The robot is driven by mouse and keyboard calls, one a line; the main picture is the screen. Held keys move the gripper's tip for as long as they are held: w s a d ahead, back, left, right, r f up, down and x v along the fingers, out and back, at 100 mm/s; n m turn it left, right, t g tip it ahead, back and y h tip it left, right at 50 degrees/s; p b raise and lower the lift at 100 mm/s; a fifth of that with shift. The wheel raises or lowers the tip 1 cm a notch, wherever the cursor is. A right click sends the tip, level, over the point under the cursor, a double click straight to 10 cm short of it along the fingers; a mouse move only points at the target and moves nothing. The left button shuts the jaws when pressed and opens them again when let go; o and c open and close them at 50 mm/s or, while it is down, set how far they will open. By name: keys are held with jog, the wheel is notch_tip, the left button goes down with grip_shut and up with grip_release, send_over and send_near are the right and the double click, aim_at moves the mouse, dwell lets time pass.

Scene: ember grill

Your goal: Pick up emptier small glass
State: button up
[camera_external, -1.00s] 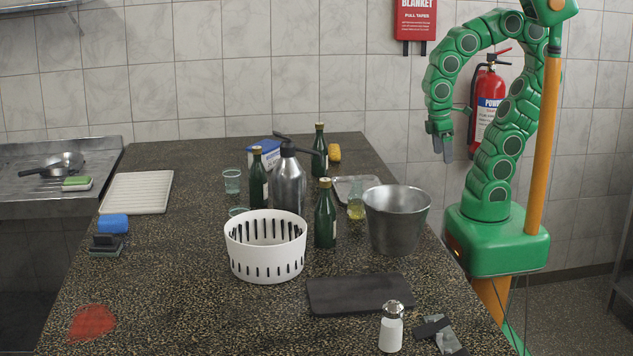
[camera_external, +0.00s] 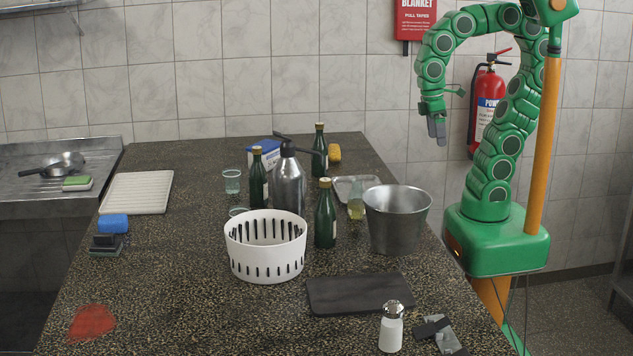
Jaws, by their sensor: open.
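One small clear glass (camera_external: 232,181) stands at the back left of the counter, left of a green bottle. A second glass (camera_external: 238,212) is mostly hidden behind the white slotted basket; only its rim shows. How full each one is, I cannot tell. A small glass vessel with yellowish liquid (camera_external: 356,207) stands between a green bottle and the metal bucket. My gripper (camera_external: 437,134) hangs pointing down in the air, right of the counter's back edge, well away from the glasses. It is open and holds nothing visible.
The white basket (camera_external: 265,262), green bottles (camera_external: 325,216), steel pump bottle (camera_external: 289,182) and metal bucket (camera_external: 396,222) crowd the middle. A dark board (camera_external: 360,294) and shaker (camera_external: 391,328) are in front. A white ribbed tray (camera_external: 137,193) lies left. The front-left counter is mostly clear.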

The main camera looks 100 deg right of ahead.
jog(key=w+a+r+m+y, duration=0.2)
jog(key=w+a+m, duration=0.1)
jog(key=w, duration=0.6)
jog(key=w+a+r+m+y, duration=0.2)
jog(key=w+a, duration=0.1)
jog(key=w, duration=0.5)
jog(key=m+t+y, duration=0.7)
jog(key=m+t, duration=0.2)
jog(key=m, duration=1)
send_over(228, 178)
jog(key=s+d, duration=0.3)
jog(key=d, duration=0.2)
notch_tip(228, 178, down, 6)
notch_tip(228, 178, down, 13)
jog(key=shift+w, duration=0.1)
jog(key=shift+x, duration=2.5)
jog(key=c, duration=1.2)
